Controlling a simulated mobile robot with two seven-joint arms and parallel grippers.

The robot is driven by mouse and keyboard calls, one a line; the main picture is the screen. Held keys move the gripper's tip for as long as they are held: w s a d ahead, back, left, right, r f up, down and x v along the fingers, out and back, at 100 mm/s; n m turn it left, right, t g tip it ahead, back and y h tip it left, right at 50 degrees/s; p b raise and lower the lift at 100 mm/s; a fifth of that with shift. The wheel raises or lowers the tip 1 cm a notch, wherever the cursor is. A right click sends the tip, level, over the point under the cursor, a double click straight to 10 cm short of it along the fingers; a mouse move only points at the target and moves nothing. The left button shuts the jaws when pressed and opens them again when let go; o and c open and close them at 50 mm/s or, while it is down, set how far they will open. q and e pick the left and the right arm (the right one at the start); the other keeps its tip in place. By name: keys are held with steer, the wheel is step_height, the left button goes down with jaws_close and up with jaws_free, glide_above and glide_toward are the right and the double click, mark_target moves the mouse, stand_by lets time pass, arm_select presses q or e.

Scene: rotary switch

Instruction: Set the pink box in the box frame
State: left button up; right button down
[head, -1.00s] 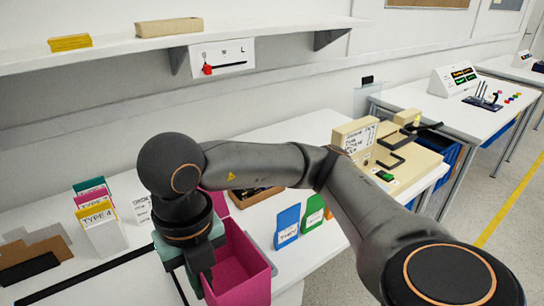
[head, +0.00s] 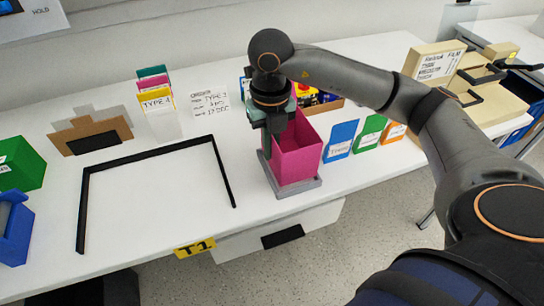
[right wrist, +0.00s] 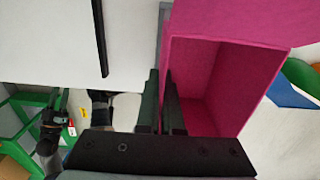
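The pink box (head: 298,150) is open-topped and stands upright on or just over a grey base (head: 292,190) near the table's front edge. A black three-sided frame outline (head: 140,157), apparently the box frame, lies flat on the white table to the left of the box. My right gripper (head: 270,148) points down at the box's left wall. In the right wrist view, its fingers (right wrist: 161,105) are close together, one inside and one outside the pink box (right wrist: 225,60), pinching the wall. The wall's gripped part is partly hidden.
Colored cards (head: 155,95) and brown panels (head: 92,132) stand behind the black outline. A green box (head: 18,165) and a blue bin (head: 12,230) are at left. Blue, green and orange cards (head: 340,140) stand right of the box. The table inside the outline is clear.

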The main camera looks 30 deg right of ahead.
steer(key=shift+w+d+f, duration=0.25)
steer(key=shift+f, duration=0.15)
steer(key=shift+w+d+f, duration=0.15)
steer(key=shift+f, duration=1.6)
steer(key=shift+f, duration=0.15)
steer(key=c, duration=1.1)
jaws_free()
step_height(320, 180, up, 12)
steer(key=shift+r+p, duration=0.2)
steer(key=shift+p, duration=0.3)
